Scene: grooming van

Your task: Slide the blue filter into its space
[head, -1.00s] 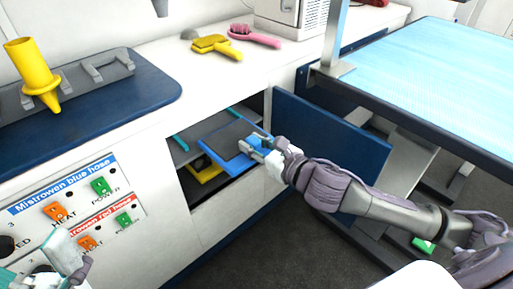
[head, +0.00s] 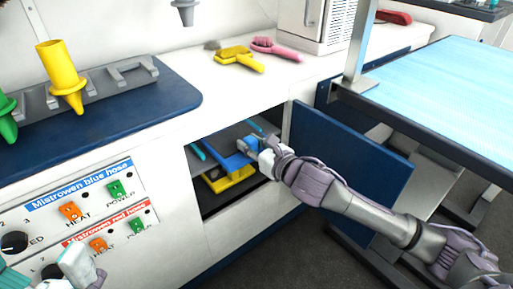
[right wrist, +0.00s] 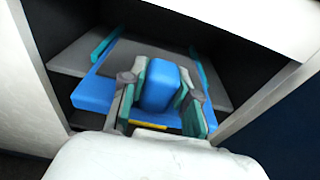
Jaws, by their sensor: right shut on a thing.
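The blue filter (head: 233,161), a flat blue frame with a grey top, is partly inside the open cabinet, at the upper grey shelf (head: 206,141). A teal strip (head: 197,150) runs along each side of that space. In the right wrist view the filter's blue front corner (right wrist: 92,95) still stands out toward me, and the strips flank its grey panel. My right gripper (head: 264,150) is shut on the filter's blue handle (right wrist: 160,88). My left gripper (head: 82,268) is at the lower left, partly cut off; its jaws are unclear.
A yellow filter-like piece (head: 232,180) lies below the blue filter. The blue cabinet door (head: 350,155) stands open at right, close to my right arm. A grooming table (head: 440,90) is beyond it. Brushes lie on the white counter (head: 225,85) above.

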